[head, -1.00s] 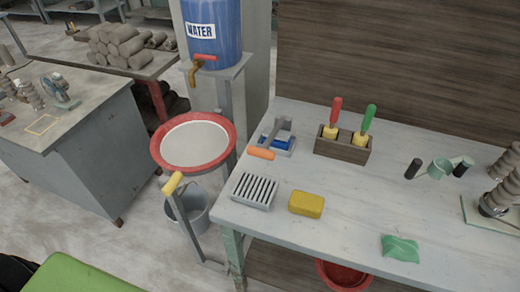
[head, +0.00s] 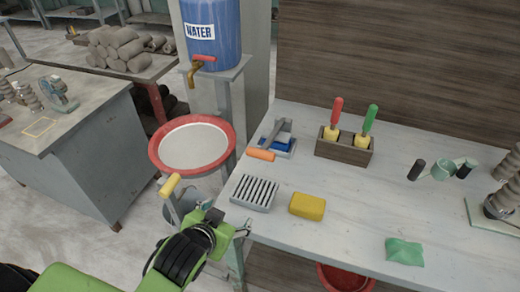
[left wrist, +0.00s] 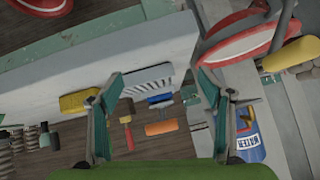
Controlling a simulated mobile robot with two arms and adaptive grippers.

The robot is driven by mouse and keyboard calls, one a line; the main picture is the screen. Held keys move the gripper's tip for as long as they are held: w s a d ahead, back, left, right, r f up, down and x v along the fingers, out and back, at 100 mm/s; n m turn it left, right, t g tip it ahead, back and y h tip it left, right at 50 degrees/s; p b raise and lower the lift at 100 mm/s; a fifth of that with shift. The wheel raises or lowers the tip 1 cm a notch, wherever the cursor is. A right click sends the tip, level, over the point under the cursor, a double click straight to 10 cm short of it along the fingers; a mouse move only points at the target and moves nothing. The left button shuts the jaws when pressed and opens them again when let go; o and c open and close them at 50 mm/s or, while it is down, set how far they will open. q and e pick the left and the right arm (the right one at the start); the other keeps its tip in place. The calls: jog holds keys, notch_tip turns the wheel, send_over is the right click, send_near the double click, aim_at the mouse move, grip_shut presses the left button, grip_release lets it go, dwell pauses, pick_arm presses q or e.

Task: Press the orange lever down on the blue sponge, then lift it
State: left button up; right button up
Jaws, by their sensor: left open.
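The orange lever handle (head: 261,154) sits on a grey arm of a small press near the left edge of the white table. The blue sponge (head: 283,144) lies in the press beside and partly under the grey arm; contact between them cannot be told. In the left wrist view the orange handle (left wrist: 160,128) and blue sponge (left wrist: 159,98) appear between the fingers' lines. My left gripper (head: 242,229) is open and empty at the table's front-left corner, nearer to me than the press. It also shows in the left wrist view (left wrist: 161,80). My right gripper is not in view.
A wooden holder (head: 343,150) with red and green-handled tools stands right of the press. A red-rimmed basin (head: 155,150) is left of the table. The table's middle is clear.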

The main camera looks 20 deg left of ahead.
pick_arm(q)
jog(key=w+d+r+m+t+h, duration=0.1)
jog(key=w+d+r+t, duration=0.1)
jog(key=w+r+t, duration=0.5)
jog(key=w+d+r+m, duration=0.1)
jog(key=w+r, duration=0.3)
jog(key=r, duration=0.6)
jog(key=d+r+m+t+h, duration=0.4)
jog(key=d+r+t, duration=0.15)
jog(key=r, duration=0.75)
jog(key=s+d+r+m+g+h, duration=0.3)
jog(key=d+r+m+h, duration=0.25)
jog(key=m+h, duration=0.25)
jog(key=s+d+r+m+g+h, duration=0.3)
jog(key=d+r+m+h, duration=0.25)
jog(key=m+h, duration=0.2)
jog(key=s+d+f+m+g+h, duration=0.25)
jog(key=s+d+m+g, duration=0.65)
jog(key=m+g, duration=0.55)
jog(key=n+t+y, duration=0.2)
jog(key=t+y, duration=0.1)
jog(key=y, duration=1.9)
send_near(260, 151)
jog(key=p+x, duration=0.3)
jog(key=x, duration=0.5)
jog(key=shift+w+f, duration=0.2)
jog(key=shift+f, duration=0.15)
